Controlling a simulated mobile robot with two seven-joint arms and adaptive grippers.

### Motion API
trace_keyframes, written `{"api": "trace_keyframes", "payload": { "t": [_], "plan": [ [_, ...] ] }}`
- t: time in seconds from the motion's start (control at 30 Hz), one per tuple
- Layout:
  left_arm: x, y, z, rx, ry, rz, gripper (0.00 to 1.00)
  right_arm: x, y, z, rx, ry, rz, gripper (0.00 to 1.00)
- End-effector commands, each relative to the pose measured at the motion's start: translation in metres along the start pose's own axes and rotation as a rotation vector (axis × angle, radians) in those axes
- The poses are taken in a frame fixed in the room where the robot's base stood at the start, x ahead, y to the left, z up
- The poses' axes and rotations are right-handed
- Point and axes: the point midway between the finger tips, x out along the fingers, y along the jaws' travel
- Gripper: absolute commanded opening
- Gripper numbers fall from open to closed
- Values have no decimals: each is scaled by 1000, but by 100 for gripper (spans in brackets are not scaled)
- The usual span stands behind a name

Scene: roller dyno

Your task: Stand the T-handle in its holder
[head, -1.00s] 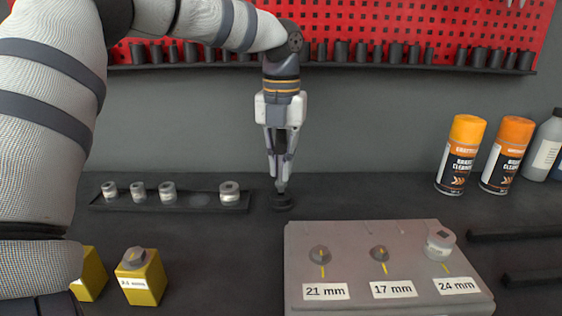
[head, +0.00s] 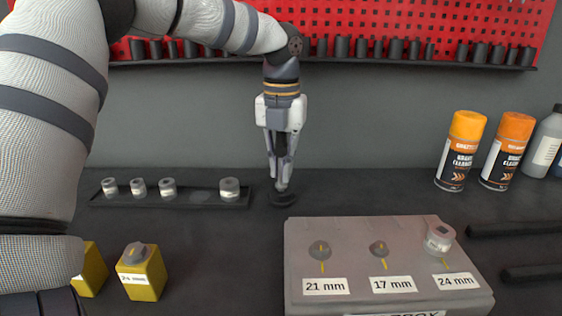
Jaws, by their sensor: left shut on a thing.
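My left gripper (head: 281,186) hangs pointing down at the back middle of the bench in the head view. Its fingers are nearly together and shut on the T-handle, which is mostly hidden between and behind them. The fingertips are right above a small round black holder (head: 283,200) on the dark bench top. I cannot tell how deep the T-handle is in the holder. My right gripper is not in view.
A grey box (head: 345,240) labelled 21 mm, 17 mm and 24 mm stands front right; a socket (head: 439,238) sits at 24 mm. A black rail (head: 120,202) with several sockets lies left. Yellow blocks (head: 142,280) stand front left. Spray cans (head: 460,152) stand right.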

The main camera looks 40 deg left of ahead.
Motion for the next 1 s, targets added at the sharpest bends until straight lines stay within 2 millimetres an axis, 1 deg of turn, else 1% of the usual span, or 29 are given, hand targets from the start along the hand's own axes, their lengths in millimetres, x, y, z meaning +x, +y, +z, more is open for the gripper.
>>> {"api": "trace_keyframes", "payload": {
  "t": [0.27, 0.3, 0.37, 0.6, 0.63, 0.67, 0.7, 0.77, 0.8, 0.87, 0.9, 0.93, 0.97, 1.0],
  "plan": [
    [6, 0, 0, 0, 0, 0, 0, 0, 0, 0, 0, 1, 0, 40],
    [6, 0, 0, 0, -1, 0, 20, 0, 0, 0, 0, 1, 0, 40],
    [6, 0, 0, 0, -1, -1, 33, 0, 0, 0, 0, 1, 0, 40],
    [6, 0, 0, 0, -1, 0, 34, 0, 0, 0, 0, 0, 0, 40],
    [7, 0, 0, 0, 0, 0, 36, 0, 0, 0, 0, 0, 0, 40],
    [7, 0, 0, 0, 1, 0, 43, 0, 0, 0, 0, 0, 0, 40],
    [7, 0, 0, 0, 1, 0, 52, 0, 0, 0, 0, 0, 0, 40],
    [7, 0, 0, 0, 1, 0, 64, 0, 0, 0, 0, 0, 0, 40],
    [7, 0, 0, 0, 1, 0, 73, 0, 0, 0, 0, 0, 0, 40],
    [7, 0, 0, 0, 1, 0, 85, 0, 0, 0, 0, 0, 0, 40],
    [7, 0, 0, 0, 1, 0, 92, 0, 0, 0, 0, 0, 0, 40],
    [7, 0, 0, 0, 0, 0, 98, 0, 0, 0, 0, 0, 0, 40],
    [7, 0, 0, 0, 0, 0, 100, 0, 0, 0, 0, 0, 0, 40],
    [7, 0, 0, 0, 0, 0, 100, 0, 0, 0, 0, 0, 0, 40]
  ]
}}
